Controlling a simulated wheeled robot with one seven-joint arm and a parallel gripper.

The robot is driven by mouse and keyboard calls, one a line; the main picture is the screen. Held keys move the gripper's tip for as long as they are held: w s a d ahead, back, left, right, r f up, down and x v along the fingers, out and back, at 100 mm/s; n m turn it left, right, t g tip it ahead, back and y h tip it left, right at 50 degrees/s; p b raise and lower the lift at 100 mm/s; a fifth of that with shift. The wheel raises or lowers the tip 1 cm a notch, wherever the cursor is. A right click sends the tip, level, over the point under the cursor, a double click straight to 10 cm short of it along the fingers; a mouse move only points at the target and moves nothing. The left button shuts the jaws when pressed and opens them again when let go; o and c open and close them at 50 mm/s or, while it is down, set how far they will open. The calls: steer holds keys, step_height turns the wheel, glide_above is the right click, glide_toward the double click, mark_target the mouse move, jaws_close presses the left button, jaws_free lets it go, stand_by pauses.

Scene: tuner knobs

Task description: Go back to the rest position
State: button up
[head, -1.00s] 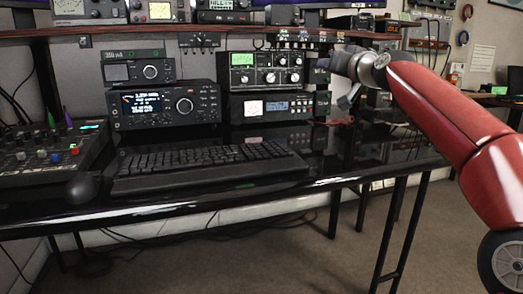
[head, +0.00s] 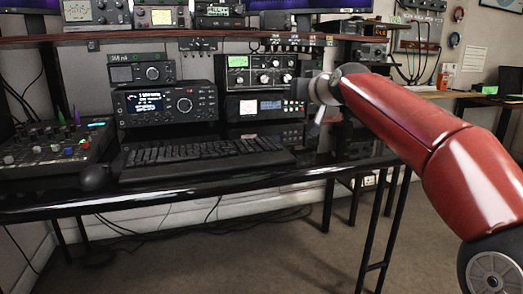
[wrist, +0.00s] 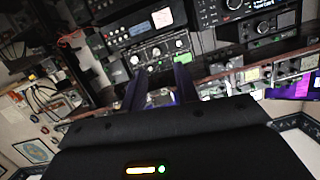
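The tuner (head: 261,73), a black box with a green-lit display and several knobs, stands on top of another unit at the right of the radio stack. It also shows tilted in the wrist view (wrist: 160,50). My gripper (wrist: 158,85) shows two dark fingers set apart, with nothing seen between them. In the head view my red arm reaches in from the right, and its wrist is just right of the tuner. The fingers are hard to make out there. A gap to the tuner cannot be measured from these views.
A black keyboard (head: 207,153) lies on the glossy desk (head: 240,187), with a mixer (head: 55,148) at the left. A transceiver (head: 165,103) stands left of the tuner. A shelf (head: 200,35) with more equipment runs above. Open carpet (head: 250,255) lies in front.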

steer(key=s+a+f+n+g+h+p, duration=0.1)
steer(key=s+a+f+g+h+p, duration=0.3)
steer(key=s+f, duration=0.6)
steer(key=s+d+f+m+g+p, duration=0.1)
steer(key=s+d+f, duration=0.2)
steer(key=s, duration=0.7)
steer(key=s+d+f+m+g+p, duration=0.1)
steer(key=s+d+f+g, duration=0.1)
steer(key=s+f, duration=0.5)
steer(key=s+d+f+m+g+h+p, duration=0.1)
steer(key=s+d+f, duration=0.3)
steer(key=s, duration=0.9)
steer(key=shift+d+f+m+g, duration=0.3)
steer(key=shift+d+f+g, duration=0.1)
steer(key=shift+d, duration=0.2)
steer(key=shift+s, duration=0.1)
